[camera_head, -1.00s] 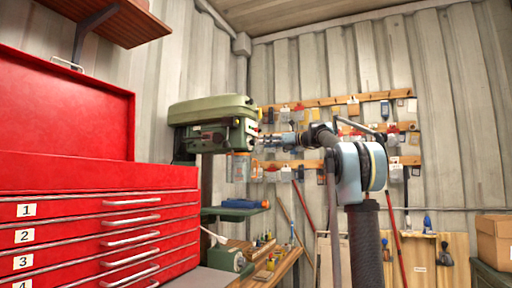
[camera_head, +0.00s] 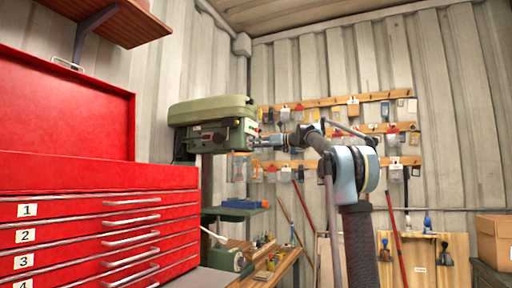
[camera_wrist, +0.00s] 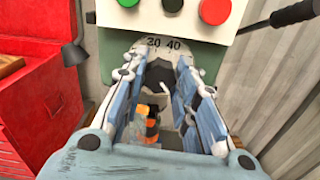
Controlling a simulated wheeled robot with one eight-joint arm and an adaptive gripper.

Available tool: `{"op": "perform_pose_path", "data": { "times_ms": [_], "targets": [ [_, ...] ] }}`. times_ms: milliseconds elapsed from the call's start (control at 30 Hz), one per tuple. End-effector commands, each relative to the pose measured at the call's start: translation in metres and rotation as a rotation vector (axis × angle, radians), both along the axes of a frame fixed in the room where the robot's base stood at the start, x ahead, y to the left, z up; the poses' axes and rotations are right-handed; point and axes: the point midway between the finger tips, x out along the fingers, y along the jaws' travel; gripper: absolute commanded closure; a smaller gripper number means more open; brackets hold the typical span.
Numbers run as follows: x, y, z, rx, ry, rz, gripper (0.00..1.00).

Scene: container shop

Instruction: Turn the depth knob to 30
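The green drill press (camera_head: 213,110) stands left of centre in the head view. In the wrist view its pale front carries a curved scale (camera_wrist: 164,43) with the figures 20 and 40. Below the scale is a dark knob (camera_wrist: 160,74), partly hidden between my fingers. I cannot make out a pointer or the exact setting. My gripper (camera_wrist: 161,66) is open, with one finger on each side of the knob. I cannot tell whether either finger touches it. In the head view my gripper (camera_head: 257,142) is at the right side of the drill head.
Green, black and red (camera_wrist: 214,10) buttons sit above the scale. A black lever (camera_wrist: 293,13) sticks out at upper right. A red tool chest (camera_head: 100,230) stands at left. A workbench (camera_head: 278,266) is below, and tool racks (camera_head: 335,98) hang on the back wall.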

Motion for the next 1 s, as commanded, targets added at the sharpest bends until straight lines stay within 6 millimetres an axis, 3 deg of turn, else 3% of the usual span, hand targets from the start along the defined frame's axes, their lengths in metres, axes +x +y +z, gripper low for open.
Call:
{"op": "perform_pose_path", "data": {
  "times_ms": [467,1000],
  "targets": [
    [0.0021,0.0000,0.0002,-0.023,-0.067,-0.004,0.97],
    [0.0024,-0.0014,0.0001,-0.178,-0.494,-0.006,0.97]
  ]
}}
